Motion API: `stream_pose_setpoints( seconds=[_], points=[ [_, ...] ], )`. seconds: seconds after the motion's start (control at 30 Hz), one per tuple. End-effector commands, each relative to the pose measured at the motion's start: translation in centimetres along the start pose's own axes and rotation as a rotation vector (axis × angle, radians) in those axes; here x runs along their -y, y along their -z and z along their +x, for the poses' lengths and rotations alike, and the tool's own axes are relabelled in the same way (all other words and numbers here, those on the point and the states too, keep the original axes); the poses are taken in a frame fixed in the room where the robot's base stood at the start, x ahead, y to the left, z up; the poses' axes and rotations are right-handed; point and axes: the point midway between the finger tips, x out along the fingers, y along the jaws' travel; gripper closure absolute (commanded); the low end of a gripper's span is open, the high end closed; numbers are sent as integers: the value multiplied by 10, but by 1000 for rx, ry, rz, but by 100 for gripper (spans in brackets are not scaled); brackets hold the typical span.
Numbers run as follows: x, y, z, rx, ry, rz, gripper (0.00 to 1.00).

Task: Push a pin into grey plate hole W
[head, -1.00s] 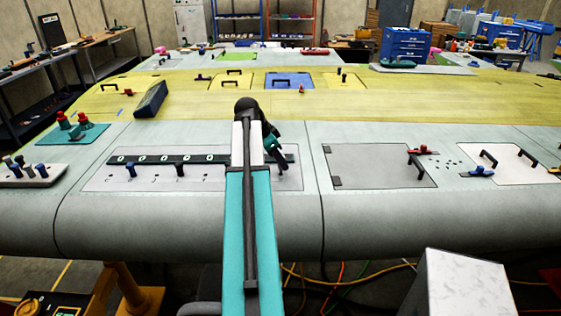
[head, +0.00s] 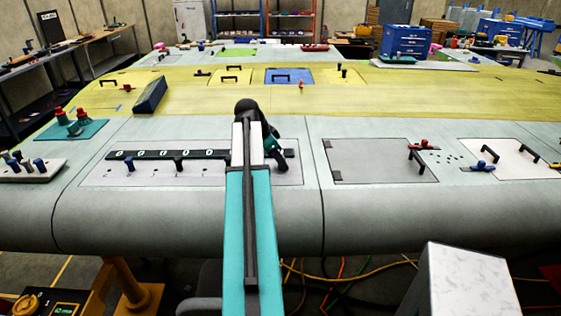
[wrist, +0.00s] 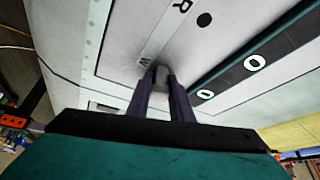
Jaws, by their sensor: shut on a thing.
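The grey plate (head: 112,178) lies on the near wing panel, left of the seam, with a row of lettered holes. My gripper (head: 284,166) is over the plate's right end, pointing down. In the wrist view its dark purple fingers (wrist: 165,78) are close together beside the printed letter W (wrist: 145,62). They are shut on a small dark pin, mostly hidden between the tips. Hole W is hidden by the fingertips, so I cannot tell whether the pin is in it. A blue pin (head: 129,164) and a dark pin (head: 180,164) stand upright in the plate further left.
A black strip with white rings (head: 165,154) runs along the plate's back edge. A white block with several pins (head: 38,176) and a teal block with red knobs (head: 85,131) stand at left. A handled grey panel (head: 370,165) lies right of the seam.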

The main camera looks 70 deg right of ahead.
Motion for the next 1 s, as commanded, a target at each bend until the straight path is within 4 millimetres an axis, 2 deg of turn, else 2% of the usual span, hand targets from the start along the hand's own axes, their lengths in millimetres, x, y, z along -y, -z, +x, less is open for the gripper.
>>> stream_pose_setpoints(
  seconds=[0.27, 0.3, 0.43, 0.77, 1.0],
  points=[
    [0, 0, 1, 0, 0, 0, 100],
    [0, 0, 1, 0, 0, 0, 79],
    [0, 0, 1, 0, -1, 0, 59],
    [-1, -1, 0, 1, -4, 0, 59],
    [0, -1, -12, -1, 1, 0, 59]
  ],
)
